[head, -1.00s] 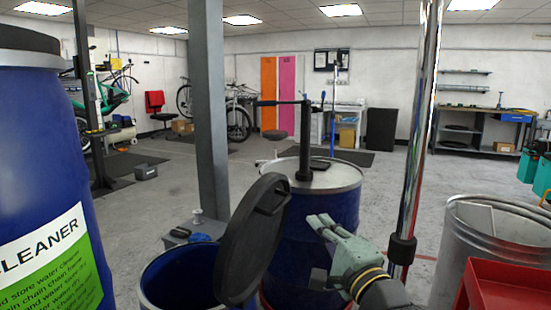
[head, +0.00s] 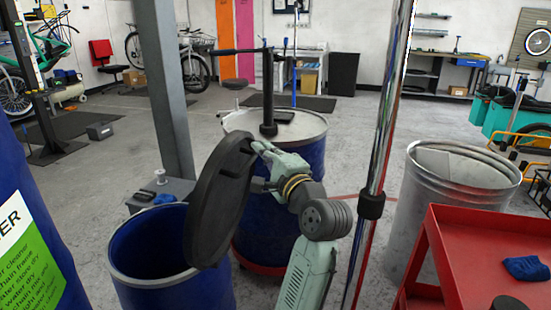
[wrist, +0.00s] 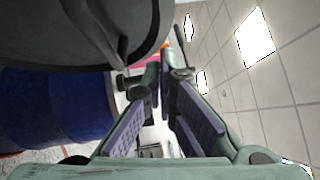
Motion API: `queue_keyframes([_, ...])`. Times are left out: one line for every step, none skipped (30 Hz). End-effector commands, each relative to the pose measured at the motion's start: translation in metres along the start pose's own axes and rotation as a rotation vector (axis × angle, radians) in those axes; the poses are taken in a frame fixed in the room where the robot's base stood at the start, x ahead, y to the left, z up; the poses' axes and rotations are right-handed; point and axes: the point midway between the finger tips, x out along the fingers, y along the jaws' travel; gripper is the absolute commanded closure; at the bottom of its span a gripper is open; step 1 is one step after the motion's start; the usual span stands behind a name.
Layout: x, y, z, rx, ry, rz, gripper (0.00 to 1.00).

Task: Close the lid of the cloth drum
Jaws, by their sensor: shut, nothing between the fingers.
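The cloth drum (head: 130,270) is the open blue drum at the lower left of the head view. Its round black lid (head: 217,205) stands steeply on the rim's right side, leaning to the right at the top. My gripper (head: 262,148) is shut and empty, at the right of the lid's upper part. Its tips are close to the lid's outer face and handle; I cannot tell if they touch. In the wrist view the lid (wrist: 80,40) fills the upper left, beside the fingers (wrist: 165,65).
A second blue drum (head: 310,160) with a pump on top stands behind my arm. A chrome pole (head: 385,130) rises right of my arm. A metal bin (head: 410,210) and a red cart (head: 480,235) stand at the right. A grey post (head: 165,90) is behind the cloth drum.

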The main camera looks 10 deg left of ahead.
Motion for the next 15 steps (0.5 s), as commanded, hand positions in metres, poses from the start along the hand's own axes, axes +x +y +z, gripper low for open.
queue_keyframes([0.007, -0.002, 0.011, -0.001, -0.007, 0.002, 1.0])
queue_keyframes([0.009, -0.002, 0.014, -0.001, -0.007, 0.002, 1.0])
queue_keyframes([0.013, -0.001, 0.017, 0.0, -0.006, 0.001, 1.0])
queue_keyframes([0.015, -0.001, 0.019, 0.0, -0.005, 0.001, 1.0])
queue_keyframes([0.017, -0.001, 0.021, 0.0, -0.004, 0.001, 1.0])
queue_keyframes([0.019, -0.001, 0.023, 0.0, -0.004, 0.001, 1.0])
queue_keyframes([0.02, -0.001, 0.024, 0.0, -0.004, 0.001, 1.0])
queue_keyframes([0.021, 0.0, 0.025, 0.0, -0.003, 0.001, 1.0])
queue_keyframes([0.022, 0.0, 0.026, -0.001, -0.002, 0.0, 1.0])
queue_keyframes([0.022, 0.0, 0.026, -0.001, -0.002, 0.0, 1.0])
queue_keyframes([0.023, 0.0, 0.026, -0.001, -0.002, 0.0, 1.0])
queue_keyframes([0.023, 0.0, 0.027, -0.001, -0.002, 0.0, 1.0])
queue_keyframes([0.023, 0.0, 0.027, -0.001, -0.002, 0.0, 1.0])
queue_keyframes([0.023, 0.0, 0.027, -0.001, -0.002, 0.0, 1.0])
queue_keyframes([0.023, 0.0, 0.027, -0.001, -0.002, 0.0, 1.0])
